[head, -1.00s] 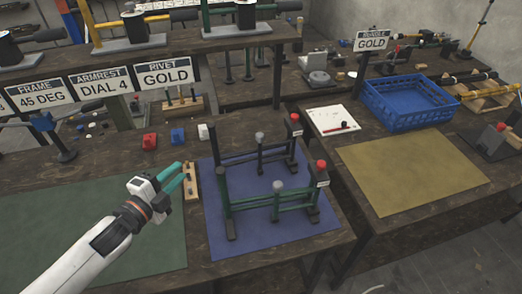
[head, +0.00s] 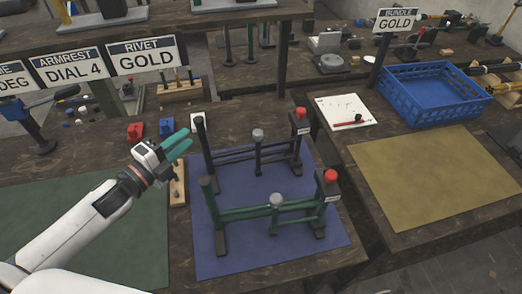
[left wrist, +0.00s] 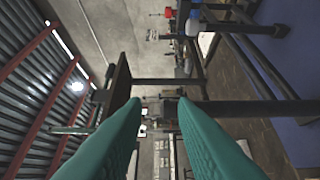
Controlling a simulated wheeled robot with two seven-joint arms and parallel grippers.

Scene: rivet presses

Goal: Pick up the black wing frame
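The black wing frame (head: 205,148) stands upright on the blue mat (head: 215,262), behind a similar green frame (head: 246,212). It has dark end posts, thin rails, a grey-knobbed middle post and a red cap at its right end. My left gripper (head: 181,142) is just left of the black frame's left post, apart from it, with its teal fingers pointing toward it. In the left wrist view the fingers (left wrist: 160,105) are spread with nothing between them. A dark post (left wrist: 250,108), apparently the frame's, crosses behind the right finger. My right gripper is not in view.
A blue crate (head: 432,95) and a yellow mat (head: 425,185) are on the right table. The green mat (head: 100,220) is mostly bare.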

